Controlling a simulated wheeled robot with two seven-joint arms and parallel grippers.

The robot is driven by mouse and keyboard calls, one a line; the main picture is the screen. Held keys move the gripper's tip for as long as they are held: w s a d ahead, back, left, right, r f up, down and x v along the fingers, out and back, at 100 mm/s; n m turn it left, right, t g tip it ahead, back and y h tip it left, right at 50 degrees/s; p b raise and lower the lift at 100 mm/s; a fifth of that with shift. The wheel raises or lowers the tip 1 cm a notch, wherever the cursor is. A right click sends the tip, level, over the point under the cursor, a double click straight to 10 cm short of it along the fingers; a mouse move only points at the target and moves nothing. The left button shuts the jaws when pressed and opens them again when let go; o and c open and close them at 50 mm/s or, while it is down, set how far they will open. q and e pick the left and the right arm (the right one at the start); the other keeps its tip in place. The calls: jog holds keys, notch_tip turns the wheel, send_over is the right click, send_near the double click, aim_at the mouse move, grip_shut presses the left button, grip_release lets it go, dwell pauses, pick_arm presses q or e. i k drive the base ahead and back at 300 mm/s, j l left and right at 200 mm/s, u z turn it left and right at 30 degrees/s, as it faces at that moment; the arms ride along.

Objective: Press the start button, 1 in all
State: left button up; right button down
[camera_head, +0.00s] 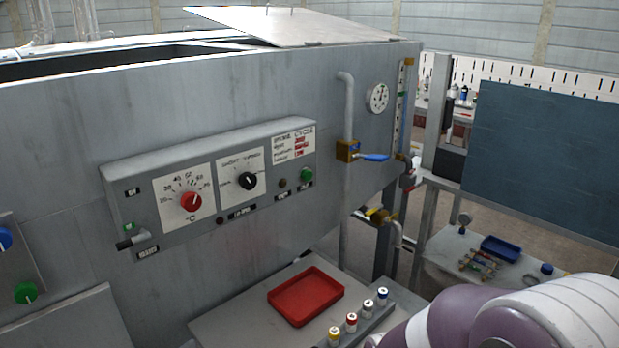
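A grey control panel (236,150) is fixed to the front of a large metal tank. A green round button (306,174) sits at its right end; its label is too small to read, so I cannot tell whether it is the start button. A red knob (191,201) with a temperature dial and a black knob (248,181) are to its left. A smaller green part (129,227) and a black switch lever (132,241) are at the panel's left end. Neither gripper is in view; a white and purple part of my arm fills the lower right corner.
A red tray (306,296) and several small capped cylinders (351,322) in a rack stand on a table below the panel. A valve with a blue handle (374,157) sticks out right of the panel. A blue tray (501,248) lies on a bench behind.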

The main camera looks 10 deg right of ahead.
aim_at(307, 175)
jog(key=k+l, duration=0.1)
jog(key=l, duration=0.2)
jog(key=k+l, duration=0.1)
jog(key=l, duration=0.2)
jog(key=i+l+u, duration=0.1)
jog(key=i+l, duration=0.15)
jog(key=l, duration=0.15)
jog(key=i+l, duration=0.25)
jog(key=l, duration=0.15)
jog(key=i+l+u, duration=0.15)
jog(key=l, duration=0.3)
jog(key=i+j, duration=0.1)
jog(key=i, duration=0.25)
